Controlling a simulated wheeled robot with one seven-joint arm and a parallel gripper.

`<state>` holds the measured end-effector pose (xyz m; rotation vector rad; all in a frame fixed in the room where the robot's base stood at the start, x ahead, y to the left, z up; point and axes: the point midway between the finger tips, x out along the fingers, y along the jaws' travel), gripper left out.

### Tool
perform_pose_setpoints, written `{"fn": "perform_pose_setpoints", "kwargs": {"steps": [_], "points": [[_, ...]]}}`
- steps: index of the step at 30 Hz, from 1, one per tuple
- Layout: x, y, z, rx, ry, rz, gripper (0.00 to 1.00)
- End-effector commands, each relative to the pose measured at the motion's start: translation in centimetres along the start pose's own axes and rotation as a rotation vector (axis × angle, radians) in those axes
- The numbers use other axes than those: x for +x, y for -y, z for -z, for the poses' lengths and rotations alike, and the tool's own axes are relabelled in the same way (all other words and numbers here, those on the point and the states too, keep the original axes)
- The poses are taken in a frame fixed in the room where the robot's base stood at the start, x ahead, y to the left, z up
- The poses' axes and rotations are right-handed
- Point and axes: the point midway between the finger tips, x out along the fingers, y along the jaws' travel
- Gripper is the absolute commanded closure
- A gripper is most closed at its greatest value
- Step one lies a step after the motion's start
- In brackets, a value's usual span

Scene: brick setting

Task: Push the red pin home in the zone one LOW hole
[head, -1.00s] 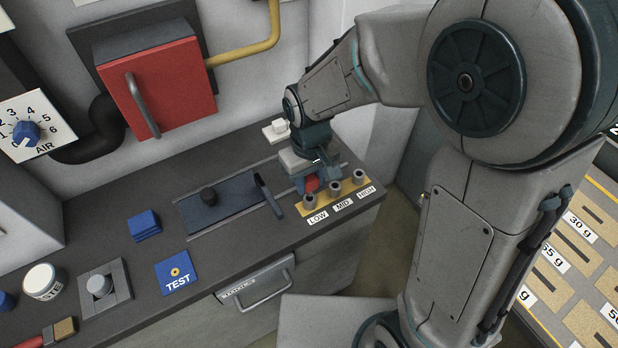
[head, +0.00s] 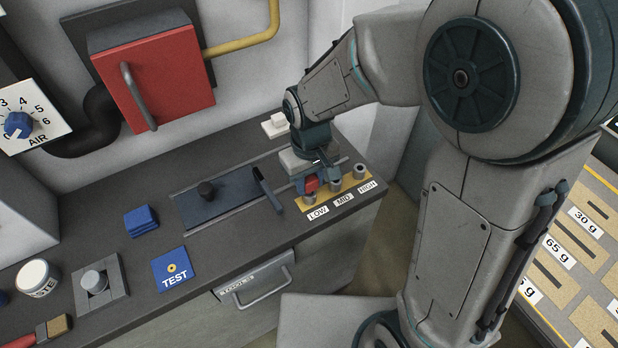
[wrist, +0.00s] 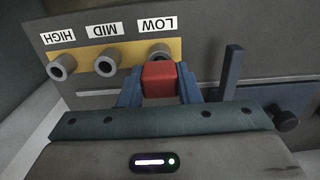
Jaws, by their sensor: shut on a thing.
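The red pin (wrist: 160,79) shows as a red block between the blue fingers of my gripper (wrist: 159,92) in the wrist view. In the head view the red pin (head: 311,183) is partly covered by my gripper (head: 309,187). My gripper is shut on it. The LOW hole (wrist: 159,50) is a grey collar on the yellow strip (wrist: 185,47), right beyond the pin and partly hidden by it. In the head view the LOW collar (head: 309,199) is just below the pin. I cannot tell how deep the pin sits, or whether it is in the hole.
The MID collar (wrist: 107,66) and HIGH collar (wrist: 62,67) stand beside LOW on the strip. A dark upright lever (head: 266,190) rises close by, at the end of a blue sliding plate (head: 222,203). A white block (head: 275,126) lies behind my gripper.

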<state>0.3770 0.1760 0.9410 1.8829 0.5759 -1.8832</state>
Motion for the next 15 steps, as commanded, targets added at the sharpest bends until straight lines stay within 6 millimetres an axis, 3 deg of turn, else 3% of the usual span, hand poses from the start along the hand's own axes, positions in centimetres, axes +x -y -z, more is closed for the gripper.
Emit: {"fn": "perform_pose_setpoints", "kwargs": {"steps": [15], "points": [[1.7,0.0,0.0,0.0,0.0,0.0,0.97]]}}
